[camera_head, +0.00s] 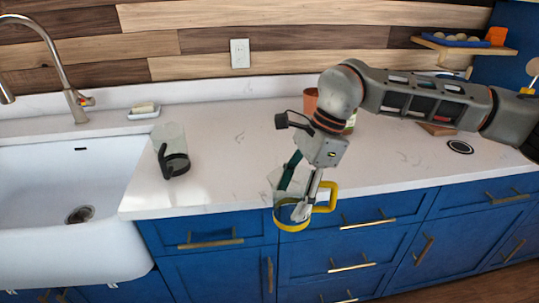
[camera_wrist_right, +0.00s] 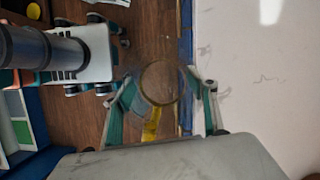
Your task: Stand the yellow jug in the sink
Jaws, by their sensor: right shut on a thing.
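The yellow jug (camera_head: 326,201) has a clear body with a yellow handle and a yellow band at its bottom. It hangs roughly upright in the air by the counter's front edge, in front of the blue drawers. My right gripper (camera_head: 298,208) reaches down from above and is shut on it. In the right wrist view the round of the jug (camera_wrist_right: 158,83) lies between the fingers (camera_wrist_right: 163,103), with the yellow handle towards the palm. The white sink (camera_head: 110,165) is at the left, well apart from the jug; its basin looks empty. My left gripper is out of view.
A tap (camera_head: 68,80) rises behind the sink, beside a soap dish (camera_head: 144,113). A terracotta pot (camera_head: 310,100) is partly hidden behind my arm. The middle counter is clear.

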